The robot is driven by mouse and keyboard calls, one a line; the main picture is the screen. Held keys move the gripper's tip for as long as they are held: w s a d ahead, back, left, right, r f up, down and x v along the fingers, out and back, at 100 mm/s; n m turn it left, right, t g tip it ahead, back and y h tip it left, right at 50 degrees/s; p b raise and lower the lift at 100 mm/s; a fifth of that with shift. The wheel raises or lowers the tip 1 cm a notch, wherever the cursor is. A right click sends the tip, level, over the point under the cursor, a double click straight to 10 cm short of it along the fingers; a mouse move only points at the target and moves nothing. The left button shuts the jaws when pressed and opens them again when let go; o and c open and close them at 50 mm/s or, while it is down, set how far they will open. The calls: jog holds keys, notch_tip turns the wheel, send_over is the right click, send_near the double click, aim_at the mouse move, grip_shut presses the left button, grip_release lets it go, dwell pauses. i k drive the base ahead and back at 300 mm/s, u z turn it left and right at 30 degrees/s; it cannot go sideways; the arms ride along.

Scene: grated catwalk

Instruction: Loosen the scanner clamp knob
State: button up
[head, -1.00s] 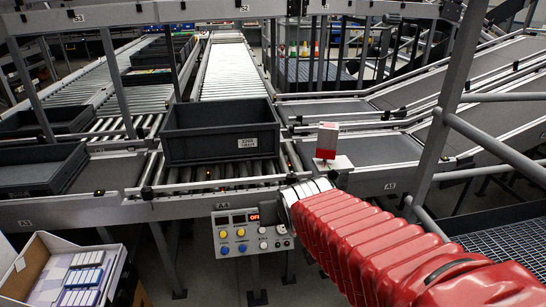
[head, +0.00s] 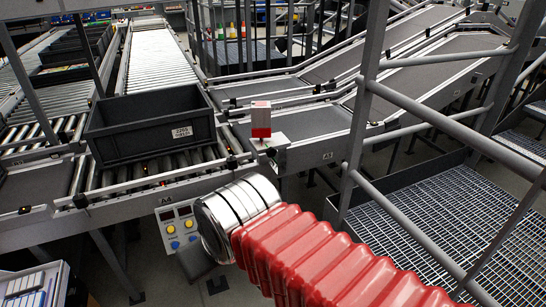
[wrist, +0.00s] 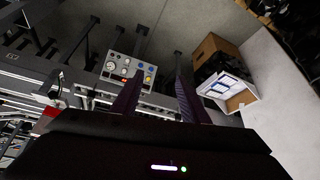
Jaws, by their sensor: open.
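A red and white box-shaped unit (head: 261,120), which looks like the scanner, stands on a pale bracket at the conveyor's side rail in the head view. A small dark part (head: 270,151) sits below it; I cannot tell whether this is the clamp knob. In the wrist view a red patch (wrist: 44,120) with a dark round part (wrist: 54,94) above it shows at the left, partly cut off by my gripper body. My gripper (wrist: 158,75) is open and empty, its two dark fingers apart, with the scanner well to their left. My red-sleeved arm hides the gripper in the head view.
A control panel (head: 178,226) with coloured buttons hangs under the rail; it also shows in the wrist view (wrist: 128,70). A grey tote (head: 152,126) sits on the rollers. Railings (head: 430,115) and a grated catwalk (head: 450,225) lie at the right. An open carton (wrist: 230,92) stands below.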

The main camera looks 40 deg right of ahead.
aim_at(271, 152)
jog(key=u, duration=1.35)
jog(key=k, duration=0.8)
jog(key=z, duration=0.8)
jog(key=i, duration=1)
jog(key=z, duration=0.05)
